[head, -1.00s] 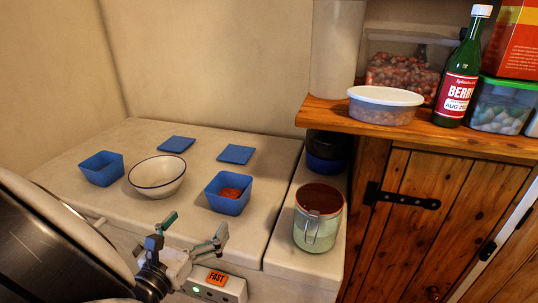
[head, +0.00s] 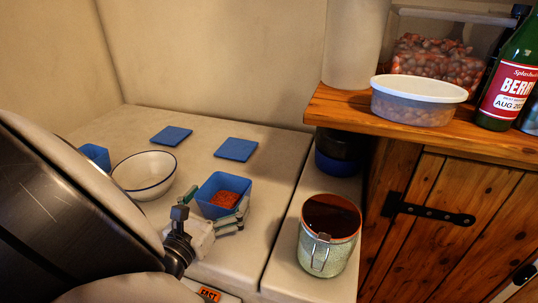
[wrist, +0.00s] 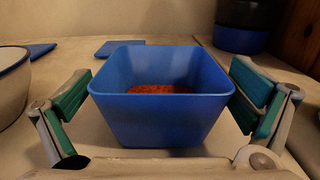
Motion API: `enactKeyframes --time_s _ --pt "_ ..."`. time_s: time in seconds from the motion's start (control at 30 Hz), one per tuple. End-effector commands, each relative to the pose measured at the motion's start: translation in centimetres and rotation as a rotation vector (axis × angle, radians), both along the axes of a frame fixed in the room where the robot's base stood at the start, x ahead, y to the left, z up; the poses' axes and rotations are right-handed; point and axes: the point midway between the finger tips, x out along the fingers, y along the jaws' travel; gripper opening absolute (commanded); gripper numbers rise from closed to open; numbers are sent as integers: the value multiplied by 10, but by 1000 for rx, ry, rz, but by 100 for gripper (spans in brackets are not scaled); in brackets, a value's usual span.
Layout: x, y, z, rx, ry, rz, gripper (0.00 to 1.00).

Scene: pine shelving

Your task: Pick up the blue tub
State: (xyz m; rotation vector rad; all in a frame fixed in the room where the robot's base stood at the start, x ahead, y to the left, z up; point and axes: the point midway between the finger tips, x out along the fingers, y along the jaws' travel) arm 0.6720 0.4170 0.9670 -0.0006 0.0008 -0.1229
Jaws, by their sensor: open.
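A blue tub (head: 206,203) with red-orange contents stands upright on the pale worktop. It fills the middle of the wrist view (wrist: 160,118). My gripper (head: 212,211) is open at the near side of this tub. In the wrist view one finger is on each side of the tub, with a small gap showing on both sides. A second blue tub (head: 97,154) is at the far left, partly hidden by my arm; I cannot see inside it.
A white bowl with a blue rim (head: 145,176) stands left of the near tub. Two flat blue squares (head: 171,136) (head: 236,149) lie behind. A jar with a brown top (head: 328,240) stands to the right. A wooden shelf (head: 340,103) holding a lidded container (head: 418,103) overhangs the right side.

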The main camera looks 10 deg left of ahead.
Motion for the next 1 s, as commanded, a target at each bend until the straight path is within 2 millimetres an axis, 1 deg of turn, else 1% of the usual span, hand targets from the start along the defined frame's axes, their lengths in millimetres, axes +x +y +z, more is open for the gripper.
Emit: enactKeyframes --time_s 0.27,0.3,0.37,0.4,0.5,1.0 --pt "0 0 1 0 0 5 100" --pt "0 0 1 0 0 5 98" --pt "0 0 1 0 0 5 84" --pt "0 0 1 0 0 4 75" --pt "0 0 1 0 0 4 55" --pt "0 0 4 1 -1 2 54"
